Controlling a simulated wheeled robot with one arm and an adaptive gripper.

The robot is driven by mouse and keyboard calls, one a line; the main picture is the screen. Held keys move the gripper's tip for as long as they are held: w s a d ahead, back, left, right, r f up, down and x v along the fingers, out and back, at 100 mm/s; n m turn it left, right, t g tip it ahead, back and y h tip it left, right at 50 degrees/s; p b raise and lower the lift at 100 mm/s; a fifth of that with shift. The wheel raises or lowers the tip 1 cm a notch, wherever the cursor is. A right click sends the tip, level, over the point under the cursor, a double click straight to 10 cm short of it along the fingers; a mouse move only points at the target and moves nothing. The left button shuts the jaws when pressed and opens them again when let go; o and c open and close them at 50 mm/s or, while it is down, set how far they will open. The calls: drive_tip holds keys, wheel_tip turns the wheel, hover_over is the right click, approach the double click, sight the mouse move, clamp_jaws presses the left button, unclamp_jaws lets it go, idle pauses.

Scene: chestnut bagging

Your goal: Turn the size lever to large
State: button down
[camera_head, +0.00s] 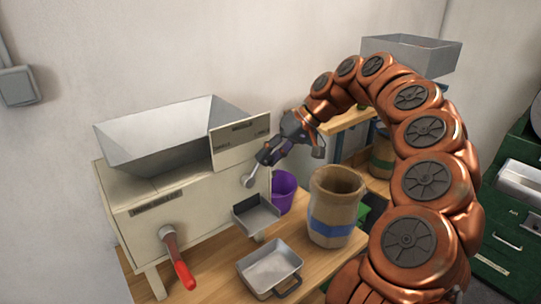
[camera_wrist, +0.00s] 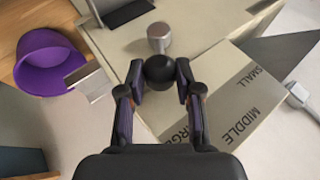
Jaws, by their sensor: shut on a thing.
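The size lever shows in the head view as a pale round hub (camera_head: 248,181) on the end of the cream machine, with its arm rising up and right to my gripper (camera_head: 268,156). In the wrist view its black ball knob (camera_wrist: 159,68) sits between the two fingertips of my gripper (camera_wrist: 160,88), which is shut on it. A grey metal cylinder (camera_wrist: 159,38) shows just beyond the knob. The label plate (camera_wrist: 225,100) to the right reads SMALL, MIDDLE and a partly covered LARGE. My right finger hides part of the last word. I cannot tell which mark the lever points at.
The cream machine (camera_head: 190,215) carries a metal hopper (camera_head: 165,135) and a red-handled crank (camera_head: 180,264).

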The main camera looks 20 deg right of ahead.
drive_tip(key=c, duration=0.8)
unclamp_jaws()
drive_tip(key=v, duration=0.7)
drive_tip(key=shift+r, duration=0.2)
drive_tip(key=shift+d, duration=0.15)
